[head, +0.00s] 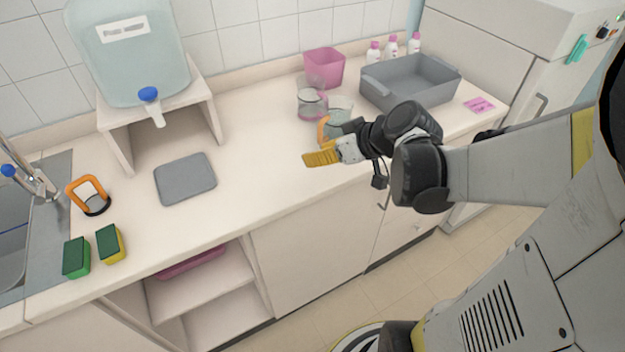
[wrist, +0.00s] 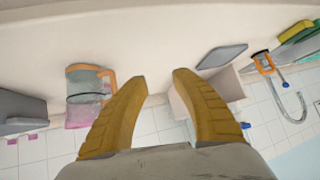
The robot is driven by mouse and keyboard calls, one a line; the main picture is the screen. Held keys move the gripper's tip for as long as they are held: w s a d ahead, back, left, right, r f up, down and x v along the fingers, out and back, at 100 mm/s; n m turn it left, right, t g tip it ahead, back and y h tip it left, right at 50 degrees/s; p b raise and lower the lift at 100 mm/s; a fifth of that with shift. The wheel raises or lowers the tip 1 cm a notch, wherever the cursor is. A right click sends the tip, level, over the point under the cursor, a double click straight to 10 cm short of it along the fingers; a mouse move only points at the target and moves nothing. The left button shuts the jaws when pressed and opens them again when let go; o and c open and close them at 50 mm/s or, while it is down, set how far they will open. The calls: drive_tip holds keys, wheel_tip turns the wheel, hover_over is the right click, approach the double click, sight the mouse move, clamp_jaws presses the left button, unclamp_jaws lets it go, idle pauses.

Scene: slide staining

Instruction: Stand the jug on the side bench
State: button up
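A clear jug (head: 338,117) with an orange handle stands on the pale counter (head: 255,160), partly hidden behind my gripper and wrist in the head view. The wrist view shows the jug (wrist: 84,84) to the left of my fingers, its orange handle turned towards them and apart from them. My gripper (head: 312,158) is in front of the jug, over the counter's front part. Its two yellow fingers (wrist: 160,77) are apart with nothing between them. I cannot tell which surface is the side bench.
A clear beaker (head: 312,105) and a pink bin (head: 324,68) stand behind the jug. A grey tub (head: 410,98) is to the right, with several bottles behind. A grey mat (head: 185,178) lies left, near a water tank (head: 128,60) on a stand. The counter between is clear.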

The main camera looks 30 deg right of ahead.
drive_tip(key=s+a+r+m+g+h, duration=0.1)
drive_tip(key=s+a+r+m+h, duration=0.2)
drive_tip(key=s+a, duration=0.5)
drive_tip(key=s, duration=0.3)
drive_tip(key=shift+s+a+r+g+h, duration=0.2)
drive_tip(key=shift+s+r+g+h, duration=0.15)
drive_tip(key=shift+r+g+h, duration=0.05)
idle(0.4)
